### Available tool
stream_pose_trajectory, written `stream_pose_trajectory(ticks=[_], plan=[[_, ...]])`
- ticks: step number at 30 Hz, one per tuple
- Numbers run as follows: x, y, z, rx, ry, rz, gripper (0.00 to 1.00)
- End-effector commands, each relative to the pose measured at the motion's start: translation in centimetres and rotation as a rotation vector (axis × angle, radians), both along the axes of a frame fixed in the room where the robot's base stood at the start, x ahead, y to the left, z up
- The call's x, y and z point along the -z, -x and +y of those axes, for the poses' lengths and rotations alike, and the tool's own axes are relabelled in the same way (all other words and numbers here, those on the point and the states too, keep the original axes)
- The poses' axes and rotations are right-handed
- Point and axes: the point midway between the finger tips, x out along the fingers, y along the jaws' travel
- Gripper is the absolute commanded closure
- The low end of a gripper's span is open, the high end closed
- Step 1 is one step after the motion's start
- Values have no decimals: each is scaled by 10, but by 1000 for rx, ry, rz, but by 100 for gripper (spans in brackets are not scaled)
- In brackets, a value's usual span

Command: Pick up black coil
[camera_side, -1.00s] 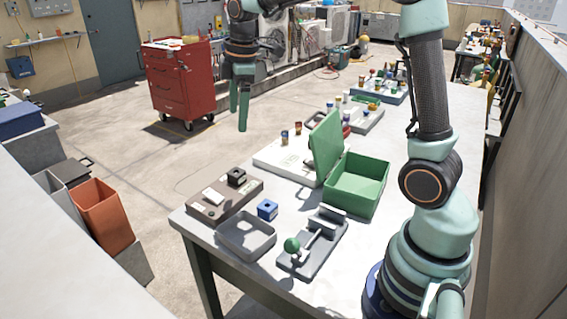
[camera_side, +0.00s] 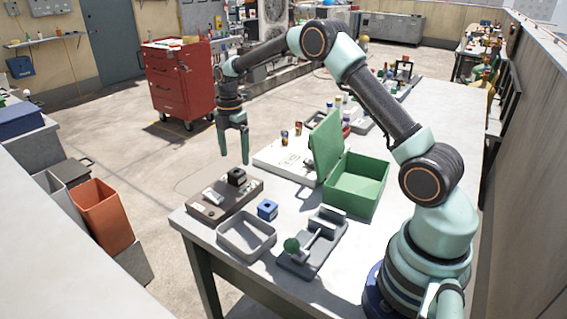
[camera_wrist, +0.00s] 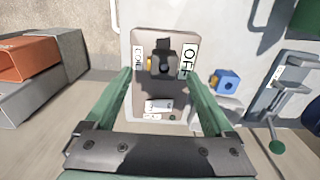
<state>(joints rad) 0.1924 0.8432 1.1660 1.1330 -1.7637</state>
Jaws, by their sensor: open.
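The black coil (camera_side: 236,177) is a small dark block with a hole in its top. It sits on the far part of a brown-grey panel (camera_side: 212,208) at the table's left edge. In the wrist view the black coil (camera_wrist: 163,66) lies between a "COIL" label and an "OFF" label on the panel (camera_wrist: 146,92), ahead of the fingers. My gripper (camera_side: 234,160) hangs above the panel, fingers pointing down, apart and empty. In the wrist view its green fingers (camera_wrist: 161,88) stand wide to either side of the panel.
A blue block (camera_side: 267,209) sits right of the panel, behind an empty grey tray (camera_side: 246,250). A grey fixture with a green-knobbed lever (camera_side: 291,245) stands at the front. An open green box (camera_side: 357,202) and a white board (camera_side: 284,153) are farther back.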

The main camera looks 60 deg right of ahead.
Motion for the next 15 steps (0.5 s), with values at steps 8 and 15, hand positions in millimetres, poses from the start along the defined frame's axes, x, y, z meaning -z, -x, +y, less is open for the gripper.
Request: stream_pose_trajectory(ticks=[8,15], plan=[[21,3,2,0,0,2,12],[55,8,7,1,0,3,12]])
